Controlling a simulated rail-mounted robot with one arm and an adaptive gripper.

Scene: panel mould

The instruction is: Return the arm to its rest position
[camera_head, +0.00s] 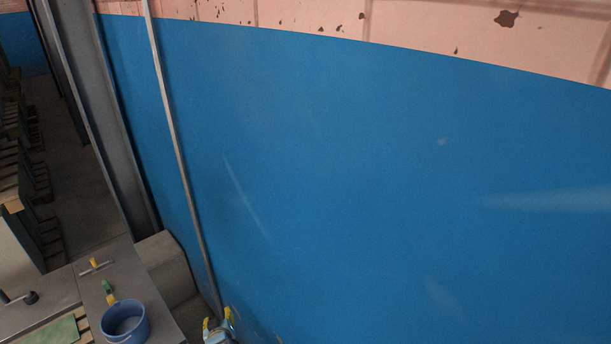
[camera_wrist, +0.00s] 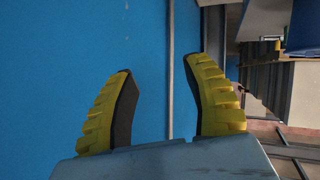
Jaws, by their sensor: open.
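My gripper (camera_head: 218,322) shows at the bottom edge of the head view, with yellow fingertips in front of the blue wall. In the wrist view my gripper (camera_wrist: 160,90) has its two yellow, black-lined fingers spread wide apart. Nothing is between them; the blue wall and a thin grey vertical pipe lie beyond. Most of my arm is outside the head view.
A blue bucket (camera_head: 124,322) stands on the grey table (camera_head: 155,300) at lower left. A yellow-handled tool (camera_head: 95,265) and a green-and-yellow item (camera_head: 108,292) lie nearby. A grey pipe (camera_head: 175,140) runs down the blue wall (camera_head: 380,180). Wooden pallets stand far left.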

